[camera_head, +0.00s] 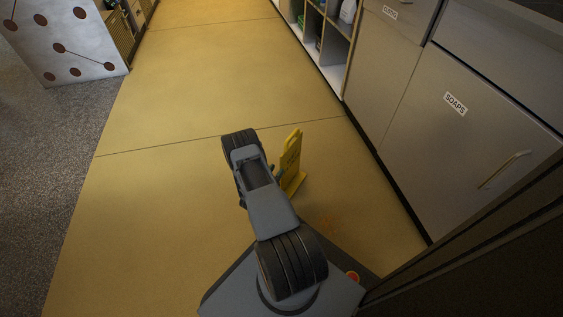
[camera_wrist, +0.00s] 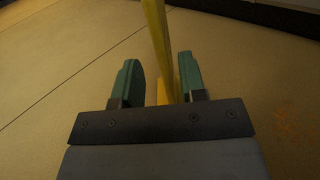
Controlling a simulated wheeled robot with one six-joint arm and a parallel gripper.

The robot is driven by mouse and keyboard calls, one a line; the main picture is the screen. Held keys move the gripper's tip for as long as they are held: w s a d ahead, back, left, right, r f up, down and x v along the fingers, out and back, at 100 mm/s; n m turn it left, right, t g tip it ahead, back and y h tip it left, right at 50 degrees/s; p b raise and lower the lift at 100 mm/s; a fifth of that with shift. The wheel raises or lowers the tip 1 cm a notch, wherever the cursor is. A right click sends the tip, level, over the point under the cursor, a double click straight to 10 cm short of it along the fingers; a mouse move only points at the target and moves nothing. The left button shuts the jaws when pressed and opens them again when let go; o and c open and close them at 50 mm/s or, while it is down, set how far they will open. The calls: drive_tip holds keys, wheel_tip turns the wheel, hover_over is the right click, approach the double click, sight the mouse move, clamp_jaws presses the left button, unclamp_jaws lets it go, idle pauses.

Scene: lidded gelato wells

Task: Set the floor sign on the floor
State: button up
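The yellow floor sign (camera_head: 291,155) stands upright just right of my arm in the head view, with dark lettering on its face. Its lower end looks to be at the floor, though my arm hides part of it and I cannot tell contact for certain. In the wrist view the sign (camera_wrist: 158,40) shows edge-on as a narrow yellow strip between the two teal fingers of my gripper (camera_wrist: 160,85). The fingers are apart, with a gap visible between the left finger and the sign. The right finger is close beside it. In the head view my gripper is mostly hidden behind my arm.
The tan floor (camera_head: 190,90) is clear ahead and to the left. Grey cabinets, one with a SOAPS label (camera_head: 455,104), line the right side. An open shelf (camera_head: 333,40) stands beyond them. A spotted white panel (camera_head: 65,45) and dark carpet (camera_head: 45,150) are at left.

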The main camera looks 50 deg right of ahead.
drive_tip(key=a+p, duration=0.1)
drive_tip(key=a, duration=0.4)
drive_tip(key=s+a+r+m+g+y, duration=0.1)
drive_tip(key=a+r+m+g+y, duration=0.4)
drive_tip(key=r, duration=0.6)
drive_tip(key=s+r+m+g, duration=0.1)
drive_tip(key=r+m+g, duration=0.3)
drive_tip(key=r+m, duration=0.5)
drive_tip(key=s+a+r+m+t+y, duration=0.3)
drive_tip(key=a+r+y, duration=0.3)
drive_tip(key=a, duration=0.5)
drive_tip(key=s+a+r+m+t+y, duration=0.2)
drive_tip(key=a+r+t+y, duration=0.4)
drive_tip(key=a+r, duration=0.4)
drive_tip(key=shift+s+a+r+m+y, duration=0.4)
drive_tip(key=shift+s+a, duration=0.45)
drive_tip(key=shift+a, duration=0.05)
